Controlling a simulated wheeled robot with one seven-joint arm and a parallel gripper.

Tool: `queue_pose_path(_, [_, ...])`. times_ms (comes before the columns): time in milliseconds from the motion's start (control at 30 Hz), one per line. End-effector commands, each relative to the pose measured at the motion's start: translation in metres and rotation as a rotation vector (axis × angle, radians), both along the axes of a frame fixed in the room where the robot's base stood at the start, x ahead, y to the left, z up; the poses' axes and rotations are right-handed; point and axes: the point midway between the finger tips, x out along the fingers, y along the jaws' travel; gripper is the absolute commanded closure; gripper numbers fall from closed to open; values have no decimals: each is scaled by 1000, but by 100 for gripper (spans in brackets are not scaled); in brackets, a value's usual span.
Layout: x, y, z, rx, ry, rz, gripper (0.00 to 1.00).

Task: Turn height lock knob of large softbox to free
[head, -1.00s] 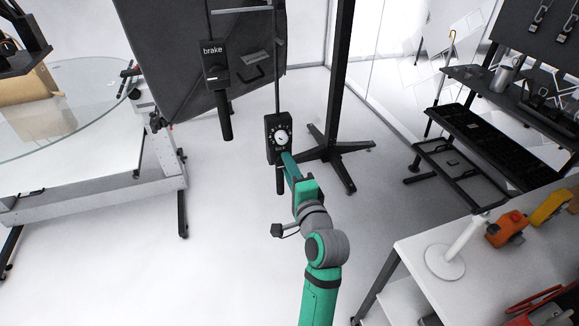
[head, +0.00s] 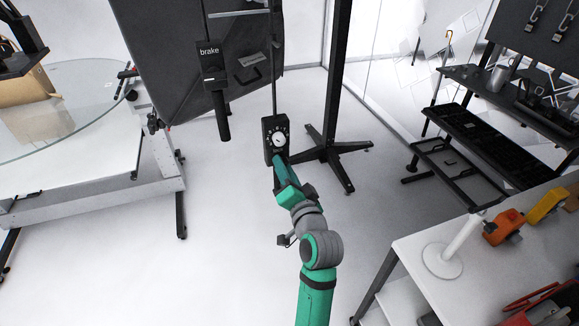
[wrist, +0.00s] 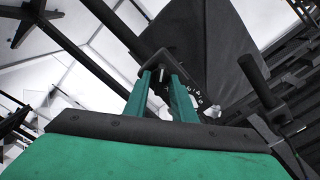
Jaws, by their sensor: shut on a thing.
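The large softbox (head: 170,50) is a big dark panel at the upper left middle of the head view. In front of it a black control box (head: 269,150) with a white round dial (head: 279,139) hangs on a thin rod. My gripper (head: 281,158) reaches the lower part of this box. In the wrist view the two green fingers of my gripper (wrist: 160,76) close on a small part at the box (wrist: 178,62), which I take to be the lock knob. The fingers mostly hide the knob, and its setting cannot be read. White scale marks show beside the fingers.
A second black box marked "brake" (head: 210,62) with a hanging handle is up and left. A black stand (head: 333,140) is close on the right. The glass turntable (head: 75,100) is at left, a white bench (head: 470,255) at lower right.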

Motion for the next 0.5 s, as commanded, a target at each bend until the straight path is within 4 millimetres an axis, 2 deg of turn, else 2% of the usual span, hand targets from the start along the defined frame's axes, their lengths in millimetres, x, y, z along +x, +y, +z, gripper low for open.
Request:
queue_pose_path(33, [-1,9,1,-38,-14,19,99])
queue_pose_path(500, [-1,6,3,-459,-157,15,99])
